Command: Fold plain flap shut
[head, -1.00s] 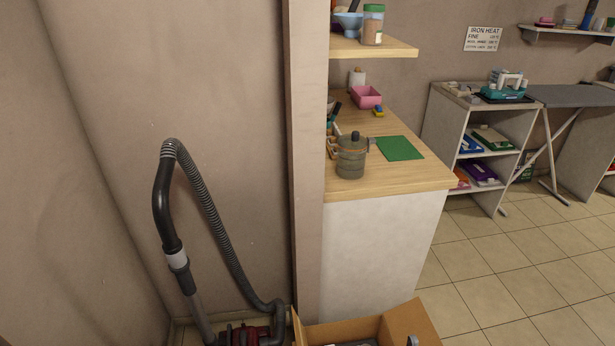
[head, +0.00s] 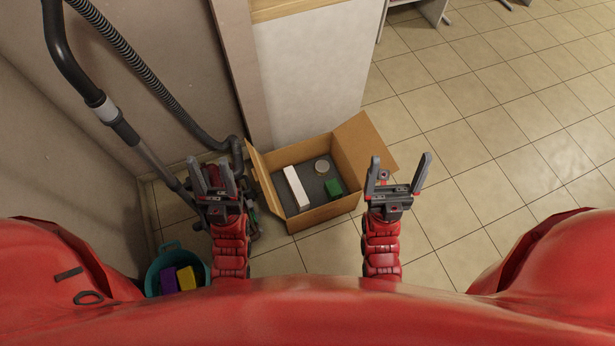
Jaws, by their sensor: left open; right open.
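An open cardboard box (head: 318,212) stands on the floor. Its right flap (head: 364,146) leans outward to the right, and its left flap (head: 266,182) stands up on the left side. Both look like bare cardboard, so I cannot tell which one is the plain flap. My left gripper (head: 211,176) is open and empty, left of the left flap. My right gripper (head: 399,168) is open and empty, at the right flap's outer end in the picture. I cannot tell whether it touches that flap.
Inside the box are a white block (head: 296,188), a round tin (head: 322,167) and a green block (head: 333,187). A vacuum hose (head: 160,95) stands by the left wall. A teal bucket (head: 156,272) stands lower left. Tiled floor (head: 490,140) is clear on the right.

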